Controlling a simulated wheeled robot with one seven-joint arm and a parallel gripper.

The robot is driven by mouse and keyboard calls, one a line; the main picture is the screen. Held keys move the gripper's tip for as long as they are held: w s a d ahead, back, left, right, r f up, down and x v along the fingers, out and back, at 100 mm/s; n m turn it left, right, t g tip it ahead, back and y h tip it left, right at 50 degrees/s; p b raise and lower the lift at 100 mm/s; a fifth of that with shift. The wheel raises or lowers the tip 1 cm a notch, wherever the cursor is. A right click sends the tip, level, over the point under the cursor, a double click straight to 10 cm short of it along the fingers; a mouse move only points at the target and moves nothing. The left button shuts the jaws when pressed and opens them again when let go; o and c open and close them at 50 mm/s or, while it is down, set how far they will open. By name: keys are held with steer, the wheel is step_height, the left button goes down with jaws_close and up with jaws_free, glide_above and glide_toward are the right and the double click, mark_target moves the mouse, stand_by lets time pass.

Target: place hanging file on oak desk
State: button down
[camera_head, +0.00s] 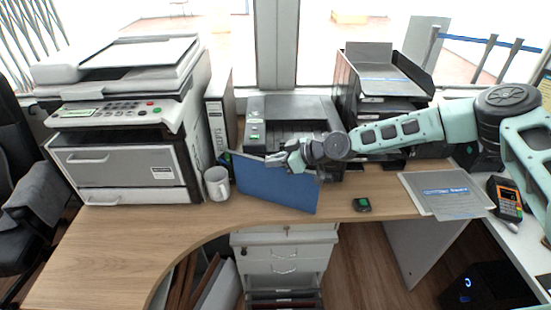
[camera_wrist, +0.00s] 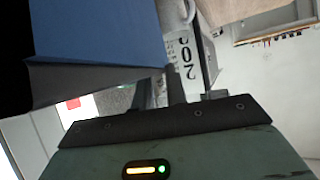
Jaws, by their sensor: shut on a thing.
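The blue hanging file (camera_head: 275,187) is upright and slightly tilted over the oak desk (camera_head: 140,235), in front of the black printer. My gripper (camera_head: 277,160) is shut on its top edge. In the wrist view the blue file (camera_wrist: 95,30) fills the upper left, and my gripper (camera_wrist: 150,95) shows below it. The file's lower edge is close to the desk's front edge; I cannot tell whether it touches the desk.
A white mug (camera_head: 217,184) stands just left of the file. A large copier (camera_head: 125,125) is at the left, and a black printer (camera_head: 290,120) is behind. The desk's front left is clear.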

steer(key=shift+f, duration=0.1)
steer(key=c, duration=1.4)
jaws_free()
steer(key=shift+r, duration=0.2)
